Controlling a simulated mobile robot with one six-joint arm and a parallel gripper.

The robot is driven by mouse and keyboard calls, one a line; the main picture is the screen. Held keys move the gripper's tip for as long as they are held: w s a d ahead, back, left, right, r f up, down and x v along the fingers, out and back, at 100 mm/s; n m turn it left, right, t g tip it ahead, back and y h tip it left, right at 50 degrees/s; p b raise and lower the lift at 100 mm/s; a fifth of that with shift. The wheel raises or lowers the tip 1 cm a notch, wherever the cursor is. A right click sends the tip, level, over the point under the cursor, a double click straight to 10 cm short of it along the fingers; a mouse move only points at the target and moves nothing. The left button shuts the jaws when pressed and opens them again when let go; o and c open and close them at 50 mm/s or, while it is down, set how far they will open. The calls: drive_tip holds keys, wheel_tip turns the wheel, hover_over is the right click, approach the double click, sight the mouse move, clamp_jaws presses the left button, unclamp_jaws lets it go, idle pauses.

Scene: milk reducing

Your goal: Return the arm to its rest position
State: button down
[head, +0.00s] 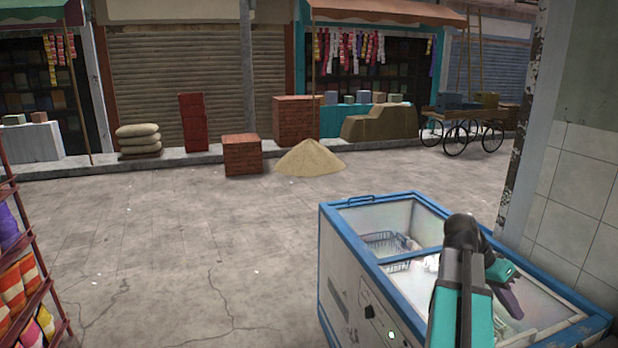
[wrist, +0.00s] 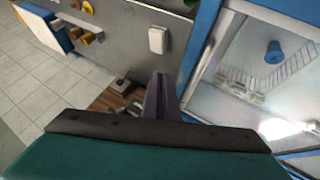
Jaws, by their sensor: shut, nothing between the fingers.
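My arm reaches over the right part of the blue-rimmed chest freezer (head: 352,262) in the head view. My gripper (head: 512,302) shows there as narrow purple-grey fingers pointing down and to the right. In the wrist view my gripper (wrist: 160,88) has its fingers together with nothing between them. The freezer's blue rim (wrist: 203,42) runs just right of the fingers in the wrist view.
The freezer holds a wire basket (head: 384,242); a blue round item (wrist: 273,52) shows inside it in the wrist view. A tiled wall (head: 575,215) stands close at right. A goods rack (head: 22,275) is at left. The paved ground between is open.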

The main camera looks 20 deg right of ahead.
drive_tip(key=w+a+f+n+t+y, duration=0.3)
drive_tip(key=w+a+f+n, duration=0.7)
drive_tip(key=w+a+f, duration=1.05)
drive_tip(key=a+f+n+t+y, duration=0.1)
drive_tip(key=a+f+n, duration=0.2)
drive_tip(key=a+f, duration=0.5)
drive_tip(key=a+f+n+t+y, duration=0.1)
drive_tip(key=a+f+n, duration=0.15)
drive_tip(key=a, duration=1.05)
drive_tip(key=a+f+n+t+y, duration=0.1)
drive_tip(key=a+f+n, duration=0.2)
drive_tip(key=a+f, duration=0.5)
drive_tip(key=s+a+f+g+b, duration=0.2)
drive_tip(key=s+f+g+b, duration=0.4)
drive_tip(key=s+f, duration=2)
drive_tip(key=b, duration=0.4)
drive_tip(key=shift+f, duration=0.15)
drive_tip(key=shift+d, duration=0.1)
